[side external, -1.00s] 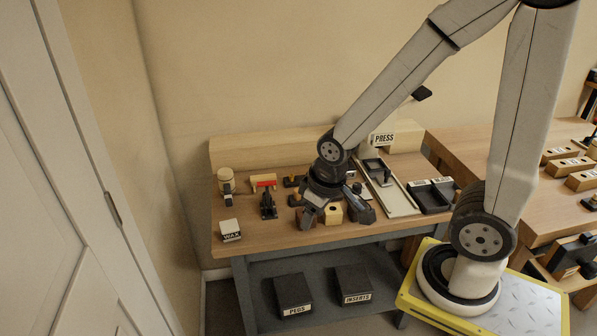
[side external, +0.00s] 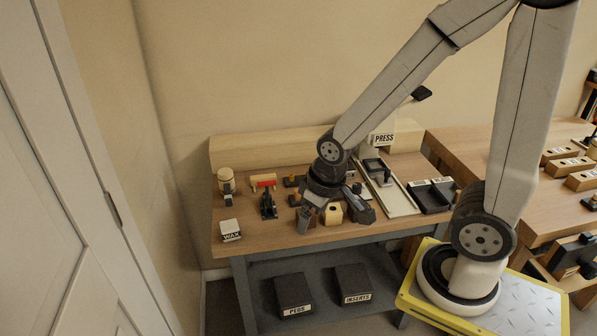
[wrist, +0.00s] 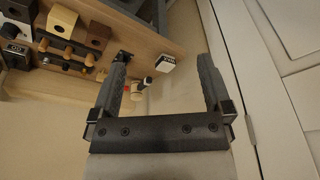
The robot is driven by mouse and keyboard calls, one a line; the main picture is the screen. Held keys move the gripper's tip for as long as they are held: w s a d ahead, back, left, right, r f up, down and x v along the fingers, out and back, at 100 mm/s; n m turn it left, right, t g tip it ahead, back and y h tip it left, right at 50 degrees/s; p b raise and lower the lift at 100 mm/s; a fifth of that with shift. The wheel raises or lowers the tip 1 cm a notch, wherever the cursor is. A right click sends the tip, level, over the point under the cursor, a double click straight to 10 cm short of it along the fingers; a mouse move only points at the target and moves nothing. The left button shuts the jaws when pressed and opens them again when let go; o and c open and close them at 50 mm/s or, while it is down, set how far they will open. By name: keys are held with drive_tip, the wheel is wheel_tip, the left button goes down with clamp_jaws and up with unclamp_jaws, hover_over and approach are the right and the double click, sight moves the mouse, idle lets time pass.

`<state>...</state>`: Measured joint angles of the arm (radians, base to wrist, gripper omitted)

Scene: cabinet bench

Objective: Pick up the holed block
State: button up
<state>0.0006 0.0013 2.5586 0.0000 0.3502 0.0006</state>
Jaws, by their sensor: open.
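A pale wooden holed block (side external: 332,214) stands near the front edge of the bench, with a dark round hole in it. In the wrist view a pale block (wrist: 62,19) with a dark hole lies at the upper left, outside my fingers. A darker brown block with a hole (wrist: 98,35) is beside it. My gripper (wrist: 163,72) is open, and nothing shows held between its fingers. In the side view my gripper (side external: 334,207) hangs low over the bench front, overlapping the block in the picture; their exact gap is unclear there.
A white WAX box (side external: 230,230) is at the bench's front left. A black toggle clamp (side external: 268,206), a red-topped wooden piece (side external: 264,182) and a round wooden piece (side external: 226,180) stand left of my gripper. A pale rail (side external: 390,190) and black tray (side external: 433,195) lie right.

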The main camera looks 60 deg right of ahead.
drive_tip(key=w+d+f+m+g, duration=0.1)
drive_tip(key=w+d+f+m, duration=0.1)
drive_tip(key=w+d+f, duration=0.2)
drive_tip(key=w+d+f+m, duration=0.3)
drive_tip(key=w+d+f, duration=0.1)
drive_tip(key=d, duration=0.3)
drive_tip(key=w+d+f+m+g, duration=0.1)
drive_tip(key=w+d+f+m, duration=0.2)
drive_tip(key=d, duration=0.3)
drive_tip(key=shift+w+f+g, duration=0.3)
drive_tip(key=shift+w+f, duration=0.3)
drive_tip(key=shift+f, duration=1.3)
drive_tip(key=shift+w+f, duration=0.1)
drive_tip(key=shift+f, duration=2.5)
drive_tip(key=c, duration=1.2)
